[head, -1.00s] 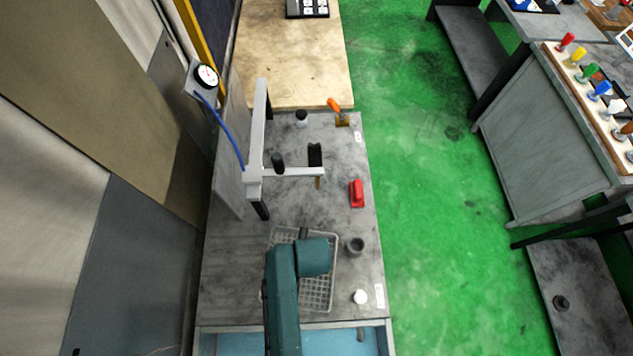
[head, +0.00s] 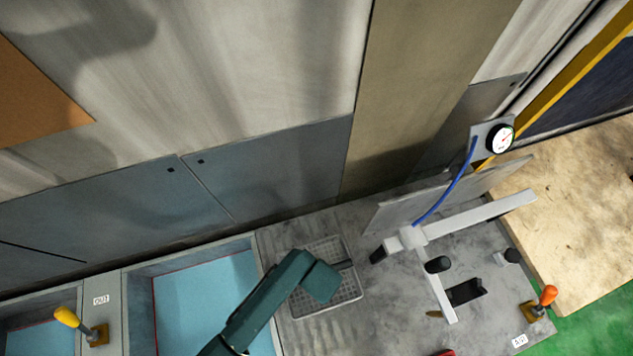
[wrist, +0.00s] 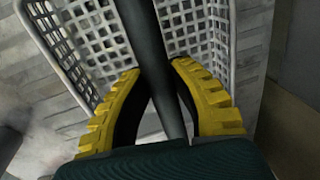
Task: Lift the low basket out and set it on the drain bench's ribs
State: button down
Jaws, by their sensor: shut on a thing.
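A pale grey mesh basket (head: 325,249) is over the grey bench top (head: 385,305), just right of the blue tank in the head view. The basket also fills the upper part of the wrist view (wrist: 100,38). Its dark bar handle (wrist: 150,50) runs between my yellow-padded fingers. My gripper (wrist: 157,72) is shut on this handle. In the head view my arm hides the gripper and part of the basket. Faint parallel lines, like ribs (wrist: 22,65), show beside the basket in the wrist view. I cannot tell whether the basket touches the bench.
A blue tank (head: 205,300) lies left of the basket, with a yellow lever (head: 68,317) farther left. A pale frame (head: 470,218) with black knobs stands to the right, near a dial gauge (head: 500,138). Metal panels (head: 265,165) rise behind. An orange-handled part (head: 545,300) sits at right.

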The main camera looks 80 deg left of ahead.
jog(key=shift+w+f+b, duration=0.1)
jog(key=shift+f+b, duration=0.2)
jog(key=shift+f, duration=0.15)
jog(key=c, duration=0.9)
grip_release()
notch_tip(320, 180, up, 12)
jog(key=d, duration=0.2)
jog(key=shift+d+f, duration=0.1)
